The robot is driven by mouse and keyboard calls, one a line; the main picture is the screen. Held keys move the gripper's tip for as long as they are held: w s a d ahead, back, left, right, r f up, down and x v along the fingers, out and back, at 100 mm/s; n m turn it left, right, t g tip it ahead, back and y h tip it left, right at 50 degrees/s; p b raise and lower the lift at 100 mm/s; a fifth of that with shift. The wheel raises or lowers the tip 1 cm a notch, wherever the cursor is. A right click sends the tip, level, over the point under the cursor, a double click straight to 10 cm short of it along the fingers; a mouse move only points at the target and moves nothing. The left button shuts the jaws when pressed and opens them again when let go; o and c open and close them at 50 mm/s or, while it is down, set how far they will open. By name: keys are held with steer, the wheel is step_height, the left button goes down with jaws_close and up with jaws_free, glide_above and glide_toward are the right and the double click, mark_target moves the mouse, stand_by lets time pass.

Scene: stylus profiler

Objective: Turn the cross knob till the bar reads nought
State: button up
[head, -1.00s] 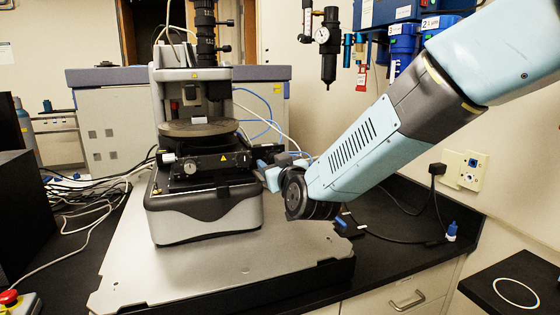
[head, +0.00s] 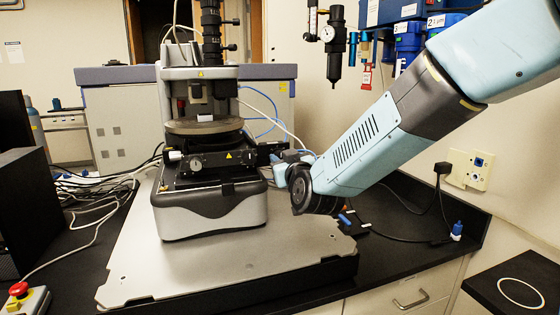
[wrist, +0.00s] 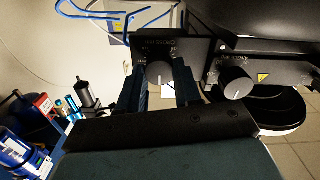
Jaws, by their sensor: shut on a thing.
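The cross knob (wrist: 160,72) is a dark round knob with a pale pointer line, on a black block lettered "CROSS" in the wrist view. My gripper (wrist: 160,88) has one finger on each side of it and is shut on it. In the head view my gripper (head: 281,170) reaches the right side of the stylus profiler (head: 211,212), and the knob is hidden there. I cannot make out a bar or its reading in either view.
A second knob, lettered "ANGLE" (wrist: 237,83), sits beside the cross knob; a yellow warning label is near it. The round stage (head: 204,126) is above. Loose cables (head: 100,190) lie left. The silver base plate (head: 250,262) is clear in front.

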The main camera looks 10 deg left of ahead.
steer(key=shift+s, duration=0.2)
steer(key=shift+f, duration=0.1)
steer(key=m, duration=0.8)
steer(key=shift+f, duration=0.15)
steer(key=shift+m, duration=0.4)
steer(key=o, duration=1)
steer(key=shift+o, duration=0.2)
steer(key=shift+d, duration=0.1)
